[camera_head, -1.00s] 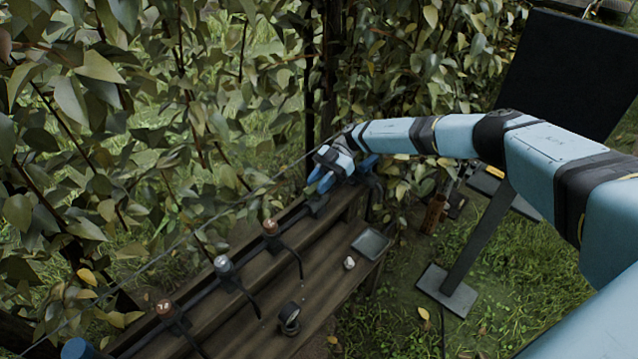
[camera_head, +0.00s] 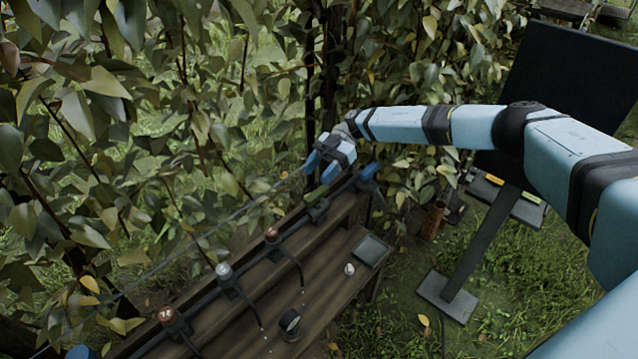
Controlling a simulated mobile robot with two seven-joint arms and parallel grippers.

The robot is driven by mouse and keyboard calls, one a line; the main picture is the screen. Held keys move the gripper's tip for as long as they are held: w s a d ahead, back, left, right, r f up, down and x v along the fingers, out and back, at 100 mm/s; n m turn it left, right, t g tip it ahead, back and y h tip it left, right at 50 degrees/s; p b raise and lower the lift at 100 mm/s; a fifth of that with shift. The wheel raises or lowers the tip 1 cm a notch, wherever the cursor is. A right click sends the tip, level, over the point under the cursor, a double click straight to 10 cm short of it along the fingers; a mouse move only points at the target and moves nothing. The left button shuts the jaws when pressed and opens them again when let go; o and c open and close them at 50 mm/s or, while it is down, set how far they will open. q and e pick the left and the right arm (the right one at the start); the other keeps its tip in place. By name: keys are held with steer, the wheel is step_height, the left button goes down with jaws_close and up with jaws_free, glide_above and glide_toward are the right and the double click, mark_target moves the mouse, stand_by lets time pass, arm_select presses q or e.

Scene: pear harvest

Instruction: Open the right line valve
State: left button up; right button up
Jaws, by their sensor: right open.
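The right line valve, a blue fitting (camera_head: 369,172), sits at the far right end of the black pipe along the wooden bench. My right gripper (camera_head: 320,170) is open, with its two blue fingers pointing down and left. It is just left of the blue fitting and appears a little above the pipe; nothing shows between its fingers. A dark green strip shows between the fingers and the fitting; I cannot tell whether it is a handle. Another blue fitting (camera_head: 80,352) shows at the pipe's near left end. My left gripper is not in view.
The pipe carries copper-topped fittings (camera_head: 272,235) and a silver-topped one (camera_head: 223,270). On the wooden bench are a grey tray (camera_head: 371,250), a small white object (camera_head: 349,269) and a black ring (camera_head: 290,323). A thin wire and dense foliage stand behind. A dark panel (camera_head: 566,90) stands right.

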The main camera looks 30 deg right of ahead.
mark_target(319, 191)
step_height(319, 191, up, 13)
steer(key=p, duration=0.1)
stand_by(0.7)
